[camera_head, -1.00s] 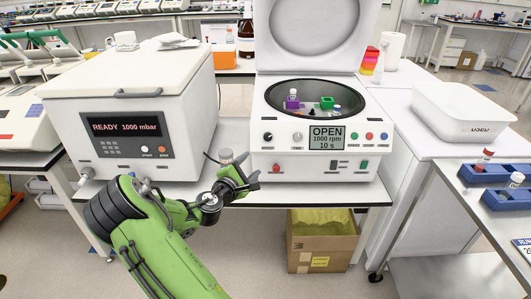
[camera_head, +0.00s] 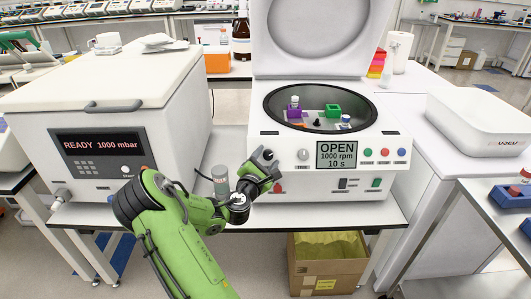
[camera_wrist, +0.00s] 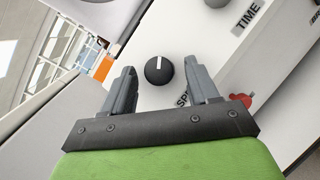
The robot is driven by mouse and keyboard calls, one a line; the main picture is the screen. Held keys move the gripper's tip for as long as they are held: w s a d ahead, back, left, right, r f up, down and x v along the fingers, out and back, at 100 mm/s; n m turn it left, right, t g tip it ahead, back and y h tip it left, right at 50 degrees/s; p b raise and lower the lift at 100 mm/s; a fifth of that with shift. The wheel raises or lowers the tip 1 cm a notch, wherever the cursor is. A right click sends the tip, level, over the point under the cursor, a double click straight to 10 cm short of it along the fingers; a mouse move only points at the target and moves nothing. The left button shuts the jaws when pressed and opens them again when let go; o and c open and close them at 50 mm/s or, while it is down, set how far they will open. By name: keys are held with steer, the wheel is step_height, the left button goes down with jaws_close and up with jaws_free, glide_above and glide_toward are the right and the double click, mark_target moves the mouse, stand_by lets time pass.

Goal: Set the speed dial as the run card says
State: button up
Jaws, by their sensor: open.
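The speed dial (camera_wrist: 159,70) is a round black knob with a white pointer line on the centrifuge's white front panel. In the wrist view its line points nearly straight up the picture, and its label is partly hidden by a finger. My gripper (camera_wrist: 162,72) is open, with one finger on each side of the dial in that view; contact cannot be told. In the head view my gripper (camera_head: 265,161) is at the left of the panel, largely covering the dial. The centrifuge display (camera_head: 337,155) reads OPEN, 1000 rpm, 10 s. The run card cannot be seen now.
The time dial (camera_head: 303,154) is right of my gripper. A red knob (camera_wrist: 240,100) lies near the right finger. The centrifuge lid (camera_head: 310,40) stands open. A white vacuum oven (camera_head: 105,110) stands left, with a small grey-capped container (camera_head: 220,180) between the machines.

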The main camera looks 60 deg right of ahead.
steer(key=shift+s+r, duration=0.1)
steer(key=c, duration=1)
